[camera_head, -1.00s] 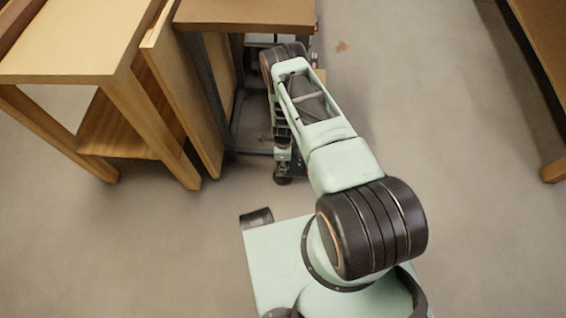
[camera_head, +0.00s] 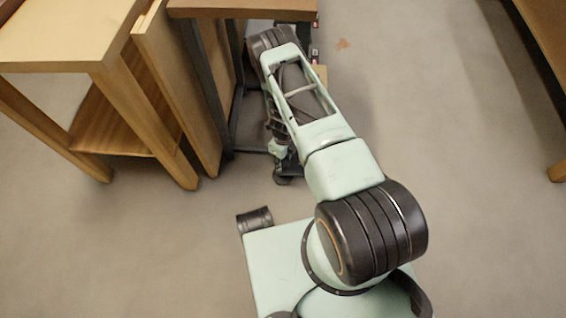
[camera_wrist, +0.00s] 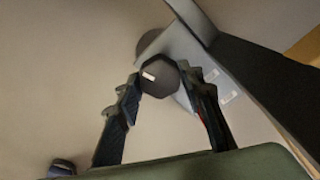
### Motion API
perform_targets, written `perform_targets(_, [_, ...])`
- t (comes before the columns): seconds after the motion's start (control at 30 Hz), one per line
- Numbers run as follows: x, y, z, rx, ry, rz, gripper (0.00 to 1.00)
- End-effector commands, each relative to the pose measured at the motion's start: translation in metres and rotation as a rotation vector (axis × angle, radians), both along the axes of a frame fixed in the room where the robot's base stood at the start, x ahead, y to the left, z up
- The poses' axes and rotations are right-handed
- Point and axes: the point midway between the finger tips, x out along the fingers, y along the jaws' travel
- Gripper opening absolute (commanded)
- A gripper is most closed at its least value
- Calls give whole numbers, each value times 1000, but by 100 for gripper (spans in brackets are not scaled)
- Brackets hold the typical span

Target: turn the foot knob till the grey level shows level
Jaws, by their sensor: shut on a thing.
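The foot knob (camera_wrist: 158,77) is a dark, many-sided knob with a small pale mark on its face, in the wrist view. My gripper (camera_wrist: 162,84) has its two dark fingers on either side of it, shut on it near the fingertips. In the head view my gripper (camera_head: 282,165) is low by the floor at the foot of the brown-topped bench (camera_head: 245,8), and a dark round foot shows under it. My arm hides much of that spot. I cannot make out the grey level in either view.
A dark bench leg (camera_wrist: 275,85) runs close beside the knob in the wrist view, with a grey plate by it. A wooden table (camera_head: 60,40) and upright boards (camera_head: 180,85) stand left of the bench. Another table (camera_head: 545,40) is at right. The floor between is clear.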

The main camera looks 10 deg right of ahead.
Motion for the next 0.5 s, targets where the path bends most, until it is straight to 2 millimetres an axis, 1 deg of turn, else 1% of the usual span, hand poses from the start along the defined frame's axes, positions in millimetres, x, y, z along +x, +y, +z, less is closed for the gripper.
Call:
perform_targets(0.3, [0, 1, 0, 1, -1, -283, 11])
perform_targets(0.5, [0, 1, 0, 1, -1, -419, 11])
